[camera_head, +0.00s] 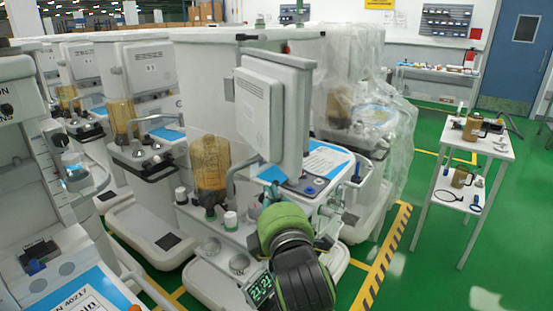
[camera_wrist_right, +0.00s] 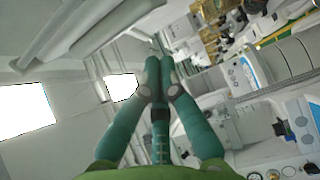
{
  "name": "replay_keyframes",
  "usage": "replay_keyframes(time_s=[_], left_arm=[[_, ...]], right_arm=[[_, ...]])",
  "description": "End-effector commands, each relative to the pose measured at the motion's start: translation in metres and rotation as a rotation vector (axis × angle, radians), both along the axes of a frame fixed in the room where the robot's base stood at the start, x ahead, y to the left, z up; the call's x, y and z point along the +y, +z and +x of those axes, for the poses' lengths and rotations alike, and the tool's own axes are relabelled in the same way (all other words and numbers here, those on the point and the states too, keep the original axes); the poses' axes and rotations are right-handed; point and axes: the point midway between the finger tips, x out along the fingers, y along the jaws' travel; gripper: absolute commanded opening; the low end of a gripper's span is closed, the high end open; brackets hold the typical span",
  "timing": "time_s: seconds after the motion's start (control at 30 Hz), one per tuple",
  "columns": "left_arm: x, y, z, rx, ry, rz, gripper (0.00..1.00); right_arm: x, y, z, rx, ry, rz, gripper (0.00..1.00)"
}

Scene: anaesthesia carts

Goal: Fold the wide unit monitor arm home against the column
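The wide unit in the middle carries a grey monitor panel (camera_head: 258,112), seen from behind, on a tall white upright (camera_head: 296,110). The panel stands out in front of the unit's broad white body (camera_head: 208,88). The arm joint behind the panel is hidden. My right gripper (camera_head: 269,188) is just below the panel, over the work surface, mostly hidden behind my green and black wrist. In the right wrist view its teal fingers (camera_wrist_right: 158,48) come together with nothing visible between them. A pale bar (camera_wrist_right: 88,32) runs at upper left there; I cannot tell whether the fingers touch it. My left gripper is out of view.
An amber canister (camera_head: 210,163) stands left of my right gripper. A plastic-draped unit (camera_head: 350,75) is behind to the right, and more carts (camera_head: 135,70) stand at left. A white side table (camera_head: 482,140) is at right. Green floor lies clear between.

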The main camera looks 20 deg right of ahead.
Motion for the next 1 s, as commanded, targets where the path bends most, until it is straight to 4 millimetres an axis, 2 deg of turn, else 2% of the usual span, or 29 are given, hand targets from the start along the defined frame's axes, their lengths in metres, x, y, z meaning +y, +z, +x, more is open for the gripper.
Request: replay_keyframes(time_s=[0.43, 0.5, 0.7, 1.0], left_arm=[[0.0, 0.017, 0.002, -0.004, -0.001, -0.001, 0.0], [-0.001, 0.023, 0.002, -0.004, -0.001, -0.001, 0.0], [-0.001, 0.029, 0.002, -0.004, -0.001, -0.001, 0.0], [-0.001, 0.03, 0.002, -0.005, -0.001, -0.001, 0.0]], right_arm=[[-0.007, 0.002, 0.089, 0.0, 0.001, 0.004, 0.0], [-0.02, 0.002, 0.09, -0.001, -0.003, 0.002, 0.0], [-0.041, 0.0, 0.093, -0.001, 0.001, 0.003, 0.0], [-0.046, -0.001, 0.094, -0.003, 0.002, 0.004, 0.0]])
